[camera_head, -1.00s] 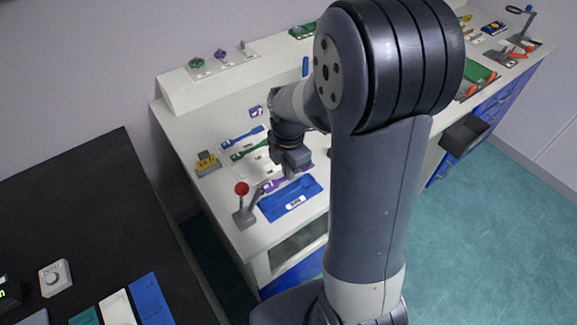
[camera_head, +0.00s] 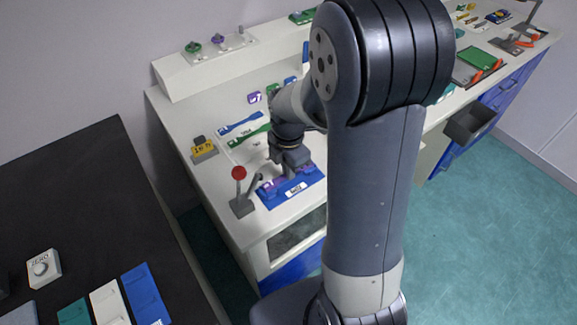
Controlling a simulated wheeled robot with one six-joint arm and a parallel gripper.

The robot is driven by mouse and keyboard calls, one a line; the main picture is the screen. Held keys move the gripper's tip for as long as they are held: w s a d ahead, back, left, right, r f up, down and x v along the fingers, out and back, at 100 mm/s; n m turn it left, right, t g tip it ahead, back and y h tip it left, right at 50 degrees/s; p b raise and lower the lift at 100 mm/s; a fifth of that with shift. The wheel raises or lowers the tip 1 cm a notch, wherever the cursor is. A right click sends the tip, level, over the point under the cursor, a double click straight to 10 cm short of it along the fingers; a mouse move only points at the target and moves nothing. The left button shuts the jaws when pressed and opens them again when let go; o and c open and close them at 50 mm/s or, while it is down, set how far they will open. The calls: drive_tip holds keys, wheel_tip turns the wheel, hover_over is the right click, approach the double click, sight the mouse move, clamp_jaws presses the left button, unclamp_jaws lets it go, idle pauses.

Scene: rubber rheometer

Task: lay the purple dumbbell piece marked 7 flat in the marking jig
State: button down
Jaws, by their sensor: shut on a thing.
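The purple dumbbell piece (camera_head: 269,185) is in my gripper (camera_head: 290,176), which is shut on its middle. Its left end shows beside the fingers, and the rest is partly hidden by them. The piece lies lengthwise over the blue marking jig (camera_head: 291,201), within its outline and roughly level. I cannot tell whether it touches the jig's bed. The jig has a white label on its front and sits near the table's front edge. The number on the piece is too small to read.
A lever with a red ball (camera_head: 239,173) stands just left of the jig. A yellow block device (camera_head: 203,149) is at the left. My own arm hides the table to the right.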

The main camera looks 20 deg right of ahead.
drive_tip(key=shift+f+b, duration=0.45)
drive_tip(key=shift+f, duration=0.15)
idle(0.3)
drive_tip(key=c, duration=1.5)
unclamp_jaws()
drive_tip(key=shift+r, duration=0.1)
wheel_tip(320, 180, up, 11)
drive_tip(key=shift+f, duration=0.15)
drive_tip(key=shift+f, duration=0.15)
wheel_tip(320, 180, down, 10)
drive_tip(key=shift+f, duration=0.25)
drive_tip(key=shift+r+p, duration=0.4)
drive_tip(key=shift+r, duration=0.05)
